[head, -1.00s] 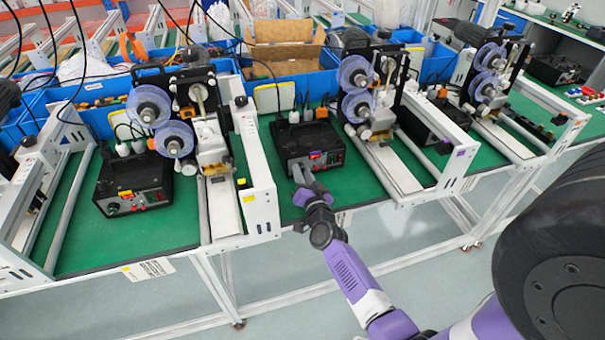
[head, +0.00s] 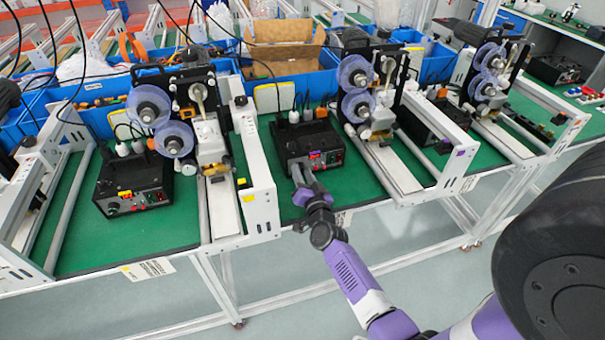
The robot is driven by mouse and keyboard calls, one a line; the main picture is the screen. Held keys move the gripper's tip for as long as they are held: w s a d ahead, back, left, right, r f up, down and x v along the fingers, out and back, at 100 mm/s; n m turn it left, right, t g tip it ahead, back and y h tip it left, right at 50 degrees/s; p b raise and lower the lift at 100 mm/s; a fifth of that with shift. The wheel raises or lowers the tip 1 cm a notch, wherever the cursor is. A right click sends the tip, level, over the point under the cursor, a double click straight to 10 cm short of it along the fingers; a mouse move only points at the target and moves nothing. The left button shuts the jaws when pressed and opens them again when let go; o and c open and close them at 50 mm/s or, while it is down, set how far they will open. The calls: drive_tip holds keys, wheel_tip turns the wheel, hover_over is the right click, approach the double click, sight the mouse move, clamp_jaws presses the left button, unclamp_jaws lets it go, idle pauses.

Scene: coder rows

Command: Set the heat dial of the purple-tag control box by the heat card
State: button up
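The purple-tag control box (head: 290,143) is black and sits on the green bench mat in the middle station. Its purple tag (head: 316,154) is on the front panel, beside a lit red display. My gripper (head: 298,172) is at the left part of that front panel. Its fingers cover the area where the heat dial would be, so the dial and its setting are hidden. I cannot tell whether the fingers touch the dial or how far apart they are. A white printed card (head: 343,218) is on the bench's front edge, partly behind my wrist; its text is too small to read.
A yellow-tag control box (head: 125,180) stands at the left station, with another printed card (head: 147,269) below it. A third black box (head: 432,122) stands to the right. White rails (head: 258,175) and reel machines (head: 170,115) flank the middle box.

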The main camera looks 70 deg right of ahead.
drive_tip(key=p+v, duration=0.1)
drive_tip(key=v, duration=0.6)
drive_tip(key=shift+s+a, duration=0.2)
drive_tip(key=shift+a, duration=0.1)
